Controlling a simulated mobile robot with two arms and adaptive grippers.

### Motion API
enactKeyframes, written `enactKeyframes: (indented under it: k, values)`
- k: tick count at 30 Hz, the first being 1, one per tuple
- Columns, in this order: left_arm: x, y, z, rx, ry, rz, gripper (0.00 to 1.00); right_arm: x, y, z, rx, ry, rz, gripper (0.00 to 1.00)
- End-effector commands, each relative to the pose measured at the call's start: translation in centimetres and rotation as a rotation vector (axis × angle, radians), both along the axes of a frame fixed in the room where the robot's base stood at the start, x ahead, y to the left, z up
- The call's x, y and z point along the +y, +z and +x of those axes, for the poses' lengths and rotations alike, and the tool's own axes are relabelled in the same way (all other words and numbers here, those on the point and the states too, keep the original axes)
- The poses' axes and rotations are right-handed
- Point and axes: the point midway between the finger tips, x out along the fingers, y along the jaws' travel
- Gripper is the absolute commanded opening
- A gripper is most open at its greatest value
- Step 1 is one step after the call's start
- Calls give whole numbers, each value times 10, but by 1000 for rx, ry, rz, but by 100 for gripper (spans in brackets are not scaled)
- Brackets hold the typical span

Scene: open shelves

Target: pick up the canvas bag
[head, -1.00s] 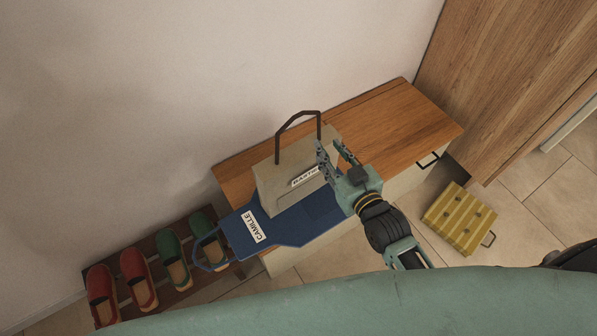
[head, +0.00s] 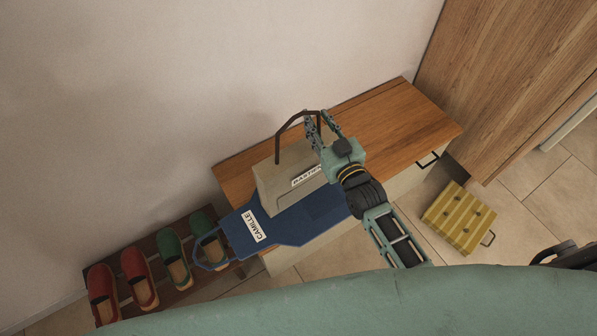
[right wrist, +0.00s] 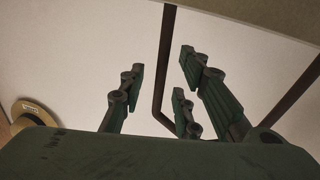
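The beige canvas bag (head: 278,184) stands upright on the wooden-topped bench, with a dark handle (head: 283,135) arching above it and a white name label on its front, partly hidden by my gripper. My right gripper (head: 319,122) is open at the right part of this handle, above the bag. In the right wrist view the open fingers (right wrist: 158,95) stand on both sides of a dark handle bar (right wrist: 166,55); I see no firm contact. My left gripper is not in view.
A blue bag labelled CAMILLE (head: 290,222) lies in front of the beige bag, overhanging the bench (head: 400,125). Red and green shoes (head: 140,275) sit on a low rack at left. A yellow striped case (head: 458,218) is on the floor. A wooden cabinet (head: 510,70) stands at right.

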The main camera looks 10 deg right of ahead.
Motion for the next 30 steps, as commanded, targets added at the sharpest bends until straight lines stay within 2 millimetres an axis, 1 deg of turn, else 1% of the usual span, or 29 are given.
enactKeyframes:
  k: [7, 17, 30]
  values:
    - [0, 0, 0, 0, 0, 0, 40, 0, 0, 1, 1, 0, 0, 29]
    - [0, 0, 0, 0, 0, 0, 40, 0, 0, 1, 1, 0, 0, 1]
    - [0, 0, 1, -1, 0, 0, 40, 0, 0, 1, 2, 0, 4, 0]
